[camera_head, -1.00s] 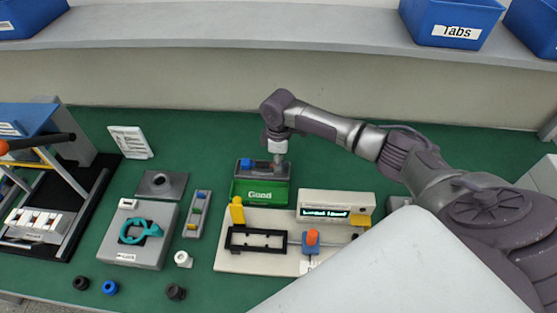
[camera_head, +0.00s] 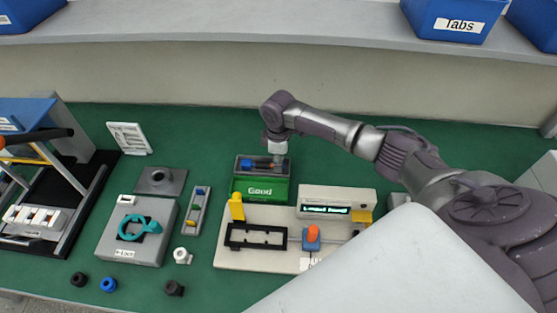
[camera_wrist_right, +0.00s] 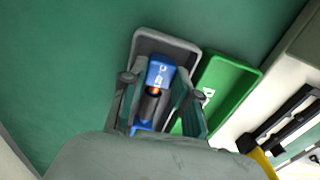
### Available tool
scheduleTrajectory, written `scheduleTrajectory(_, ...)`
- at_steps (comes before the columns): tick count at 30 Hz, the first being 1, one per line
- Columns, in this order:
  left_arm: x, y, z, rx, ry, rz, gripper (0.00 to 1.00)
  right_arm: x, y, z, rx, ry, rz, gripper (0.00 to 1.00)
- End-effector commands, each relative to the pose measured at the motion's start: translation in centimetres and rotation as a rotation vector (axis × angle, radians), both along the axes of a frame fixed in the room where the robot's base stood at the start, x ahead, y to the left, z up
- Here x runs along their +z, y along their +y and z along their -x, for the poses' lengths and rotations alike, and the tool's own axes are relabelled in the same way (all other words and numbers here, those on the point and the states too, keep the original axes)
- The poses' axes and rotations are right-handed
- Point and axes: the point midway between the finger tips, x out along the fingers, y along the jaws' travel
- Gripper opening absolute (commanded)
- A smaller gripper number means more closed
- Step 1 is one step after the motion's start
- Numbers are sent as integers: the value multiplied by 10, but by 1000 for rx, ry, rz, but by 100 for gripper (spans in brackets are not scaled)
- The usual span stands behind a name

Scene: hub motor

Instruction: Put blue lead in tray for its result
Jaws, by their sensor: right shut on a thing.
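The blue lead (camera_wrist_right: 160,76) is a blue block with a white mark and a dark, copper-banded part. It lies in the grey tray (camera_wrist_right: 146,36), and my right gripper (camera_wrist_right: 157,88) is shut on it, a finger on each side. In the head view, the lead's blue end (camera_head: 246,164) shows left of my right gripper (camera_head: 275,160), which reaches down into the grey tray. A green tray labelled "Good" (camera_head: 260,190) stands directly in front of the grey one; its inside looks empty in the wrist view (camera_wrist_right: 226,90). My left gripper is not in view.
A pale tester board (camera_head: 230,260) with a lit display (camera_head: 325,210), a yellow lever (camera_head: 236,208) and a black frame stands in front of the trays. A grey fixture (camera_head: 150,245) with a teal ring is left. Green bench behind the trays is clear.

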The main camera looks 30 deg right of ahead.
Motion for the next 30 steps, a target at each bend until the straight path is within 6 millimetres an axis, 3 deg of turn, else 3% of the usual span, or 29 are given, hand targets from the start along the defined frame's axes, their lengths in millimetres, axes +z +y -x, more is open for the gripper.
scheduleTrajectory(17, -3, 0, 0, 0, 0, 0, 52, -7, 0, 0, 0, 0, 0, 0)
scheduleTrajectory(18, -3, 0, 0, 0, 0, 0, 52, -7, 0, 0, 0, 0, 0, 32)
scheduleTrajectory(23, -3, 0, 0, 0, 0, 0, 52, -7, 0, 0, 0, 0, 0, 58)
scheduleTrajectory(30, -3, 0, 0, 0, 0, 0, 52, -6, 0, 0, 0, -1, 0, 59)
